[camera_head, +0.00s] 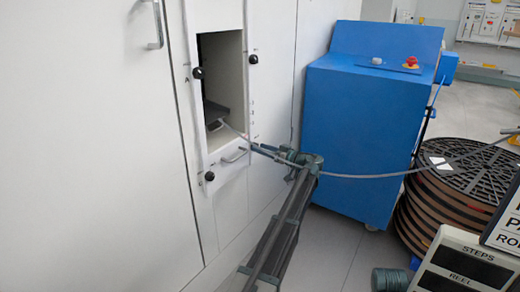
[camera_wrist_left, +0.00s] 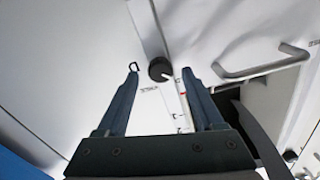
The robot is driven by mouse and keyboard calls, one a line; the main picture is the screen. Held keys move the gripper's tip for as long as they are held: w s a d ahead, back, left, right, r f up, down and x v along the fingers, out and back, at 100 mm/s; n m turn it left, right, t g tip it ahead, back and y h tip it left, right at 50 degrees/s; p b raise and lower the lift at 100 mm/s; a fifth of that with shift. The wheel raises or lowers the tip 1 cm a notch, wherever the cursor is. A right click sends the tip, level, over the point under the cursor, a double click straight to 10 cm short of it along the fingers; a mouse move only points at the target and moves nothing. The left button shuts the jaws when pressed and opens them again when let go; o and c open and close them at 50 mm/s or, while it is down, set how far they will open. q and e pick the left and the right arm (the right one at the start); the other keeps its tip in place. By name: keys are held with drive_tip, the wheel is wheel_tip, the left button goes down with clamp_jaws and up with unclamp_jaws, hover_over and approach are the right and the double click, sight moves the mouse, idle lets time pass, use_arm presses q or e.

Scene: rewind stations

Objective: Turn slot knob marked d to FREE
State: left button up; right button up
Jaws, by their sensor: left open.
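A white cabinet panel (camera_head: 222,190) has an open slot bay with black round knobs: upper left (camera_head: 198,73), upper right (camera_head: 253,59) and lower left (camera_head: 209,177). My left gripper (camera_head: 249,143) is at the bay's lower right edge, where it covers that corner. Small print near the knob is too small to read. My right gripper is out of view.
A drawer handle (camera_head: 235,155) sits just left of my gripper; a handle (camera_wrist_left: 262,68) also shows in the wrist view. A blue machine (camera_head: 365,130) stands to the right. Stacked dark reels (camera_head: 465,170) and a counter display (camera_head: 465,265) are further right. A grey cable crosses by my wrist.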

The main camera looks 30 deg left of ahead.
use_arm(q)
drive_tip(key=shift+a, duration=0.6)
clamp_jaws()
